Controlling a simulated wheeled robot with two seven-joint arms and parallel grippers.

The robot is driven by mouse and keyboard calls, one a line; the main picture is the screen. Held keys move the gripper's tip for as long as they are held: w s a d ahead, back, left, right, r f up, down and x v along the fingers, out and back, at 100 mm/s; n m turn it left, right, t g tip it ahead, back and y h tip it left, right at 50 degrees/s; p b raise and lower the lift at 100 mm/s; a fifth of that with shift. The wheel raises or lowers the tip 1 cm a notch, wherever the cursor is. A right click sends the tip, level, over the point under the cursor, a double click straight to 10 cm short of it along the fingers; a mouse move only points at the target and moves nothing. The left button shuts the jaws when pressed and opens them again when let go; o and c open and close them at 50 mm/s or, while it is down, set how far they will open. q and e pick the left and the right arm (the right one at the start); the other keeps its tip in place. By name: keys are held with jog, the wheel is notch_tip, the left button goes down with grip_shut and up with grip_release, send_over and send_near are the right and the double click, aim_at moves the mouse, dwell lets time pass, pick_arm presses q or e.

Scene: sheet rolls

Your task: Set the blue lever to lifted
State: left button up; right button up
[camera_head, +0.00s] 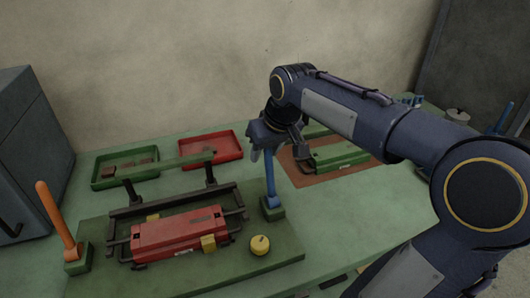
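The blue lever (271,181) stands nearly upright on a small green block (272,208) at the right side of the green fixture board (190,278). Its top end is hidden by my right gripper (269,148), which comes down over it from above. The fingers appear to be on either side of the lever's upper part. Whether they touch it or are closed on it cannot be made out. My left gripper is out of view.
An orange lever (56,214) leans at the board's left. A red roll unit (178,230) sits in a dark frame, with a yellow knob (260,245) beside it. Green (103,184) and red (229,157) trays lie behind. A grey cabinet (33,143) stands left. A green device (342,157) lies behind my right arm.

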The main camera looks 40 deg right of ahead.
jog(key=shift+f, duration=0.2)
jog(key=shift+c, duration=0.3)
grip_shut()
jog(key=s+a+f+t+h+b, duration=0.1)
jog(key=s+t+b, duration=0.4)
jog(key=b, duration=0.9)
jog(key=s+a+f+t+h+b, duration=0.1)
jog(key=s+t+b, duration=0.5)
jog(key=b, duration=0.9)
jog(key=shift+s+a+f+n+h, duration=0.4)
jog(key=shift+s+a+h, duration=0.2)
jog(key=shift+s+a, duration=0.35)
jog(key=shift+w+a, duration=0.1)
jog(key=shift+w, duration=0.1)
jog(key=shift+o, duration=0.3)
grip_release()
jog(key=shift+s+r+t, duration=0.1)
jog(key=shift+t, duration=0.2)
